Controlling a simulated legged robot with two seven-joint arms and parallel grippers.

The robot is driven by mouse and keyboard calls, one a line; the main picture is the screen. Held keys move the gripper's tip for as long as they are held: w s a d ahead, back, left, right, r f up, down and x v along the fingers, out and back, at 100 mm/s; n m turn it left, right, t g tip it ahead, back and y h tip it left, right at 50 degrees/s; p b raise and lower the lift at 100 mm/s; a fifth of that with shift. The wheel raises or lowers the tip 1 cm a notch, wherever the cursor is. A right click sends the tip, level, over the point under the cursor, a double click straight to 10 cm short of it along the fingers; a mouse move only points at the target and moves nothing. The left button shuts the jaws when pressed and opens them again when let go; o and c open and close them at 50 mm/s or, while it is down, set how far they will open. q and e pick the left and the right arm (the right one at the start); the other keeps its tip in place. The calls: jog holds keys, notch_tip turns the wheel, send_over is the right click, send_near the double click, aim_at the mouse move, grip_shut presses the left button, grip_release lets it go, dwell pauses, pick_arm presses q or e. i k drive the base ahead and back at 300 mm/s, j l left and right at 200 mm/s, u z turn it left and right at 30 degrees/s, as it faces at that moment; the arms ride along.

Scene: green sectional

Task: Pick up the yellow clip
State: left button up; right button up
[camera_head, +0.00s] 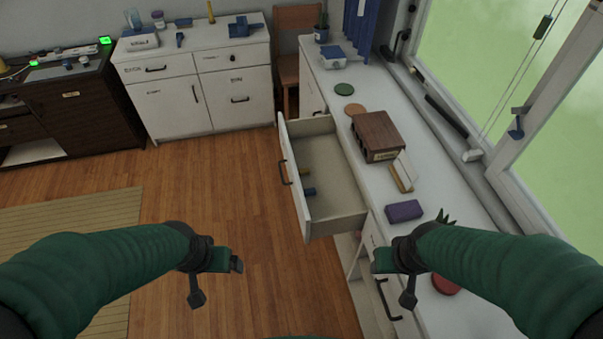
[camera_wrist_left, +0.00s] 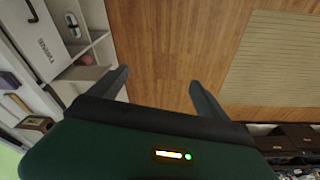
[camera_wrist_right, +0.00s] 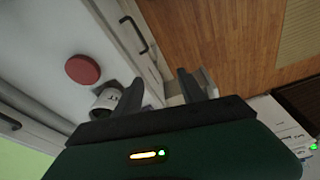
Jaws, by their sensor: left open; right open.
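An open drawer (camera_head: 336,197) sticks out from the white counter in the head view. Inside it lie a small yellow item (camera_head: 306,171), which may be the yellow clip, and a small blue item (camera_head: 309,191). The drawer front partly hides them, and the yellow item's shape is too small to tell. My left gripper (camera_head: 236,264) is open and empty over the floor, left of and nearer than the drawer. My right gripper (camera_head: 378,263) is open and empty near the counter's front side, nearer than the drawer. Both wrist views show spread fingers with nothing between them.
The counter holds a brown wooden box (camera_head: 378,132), a purple block (camera_head: 403,211), a red disc (camera_head: 446,284) and a green disc (camera_head: 344,89). A white cabinet (camera_head: 190,85) and dark cabinet (camera_head: 70,110) stand at the back. The wooden floor left of the drawer is clear.

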aim_at(303, 171)
jog(key=i+j+z, duration=0.15)
jog(key=i+j, duration=0.15)
jog(key=i+j+z, duration=0.15)
jog(key=i+j, duration=0.15)
jog(key=i+j+z, duration=0.1)
jog(key=i+j, duration=0.2)
jog(key=i+j+z, duration=0.15)
jog(key=j, duration=0.25)
jog(key=i+j+z, duration=0.15)
jog(key=i+j, duration=0.2)
jog(key=i+j+z, duration=0.15)
jog(key=j, duration=0.35)
jog(key=i+l, duration=0.05)
